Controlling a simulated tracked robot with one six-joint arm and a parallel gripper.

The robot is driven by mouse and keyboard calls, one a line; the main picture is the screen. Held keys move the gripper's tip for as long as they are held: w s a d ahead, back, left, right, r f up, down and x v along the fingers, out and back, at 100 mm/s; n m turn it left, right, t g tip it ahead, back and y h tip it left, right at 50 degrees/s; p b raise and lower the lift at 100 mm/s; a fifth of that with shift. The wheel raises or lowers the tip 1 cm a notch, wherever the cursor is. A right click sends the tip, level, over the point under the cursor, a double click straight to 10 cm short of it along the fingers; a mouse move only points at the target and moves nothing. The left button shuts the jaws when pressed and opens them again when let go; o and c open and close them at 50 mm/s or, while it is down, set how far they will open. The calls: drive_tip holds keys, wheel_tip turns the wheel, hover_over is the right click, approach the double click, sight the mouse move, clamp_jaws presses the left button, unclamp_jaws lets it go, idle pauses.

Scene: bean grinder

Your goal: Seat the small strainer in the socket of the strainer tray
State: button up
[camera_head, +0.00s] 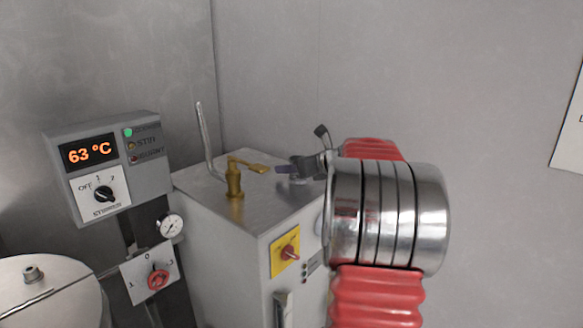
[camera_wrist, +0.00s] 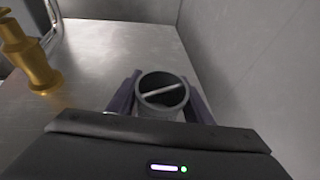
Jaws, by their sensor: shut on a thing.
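The small strainer (camera_wrist: 163,80) is a grey round cup with a thin bar across its open mouth. In the wrist view it sits between the two purple fingers of my gripper (camera_wrist: 160,97), which is shut on it. The strainer looks upright. In the head view my gripper (camera_head: 290,168) is at the right part of the grey cabinet top, right of the brass fitting, and mostly hides the strainer. I cannot tell whether the strainer touches the cabinet top. I cannot make out the strainer tray or its socket in either view.
A brass fitting (camera_head: 235,182) with a side lever stands on the cabinet top (camera_head: 210,183); it also shows in the wrist view (camera_wrist: 30,55). A bent metal pipe (camera_head: 206,140) rises behind it. A control box (camera_head: 108,165) reading 63 °C is at left. Grey walls stand behind.

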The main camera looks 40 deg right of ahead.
drive_tip(key=shift+f, duration=0.2)
drive_tip(key=o, duration=1.1)
drive_tip(key=shift+s+r, duration=0.1)
drive_tip(key=v, duration=1.3)
drive_tip(key=shift+s+r, duration=0.15)
drive_tip(key=shift+s, duration=0.15)
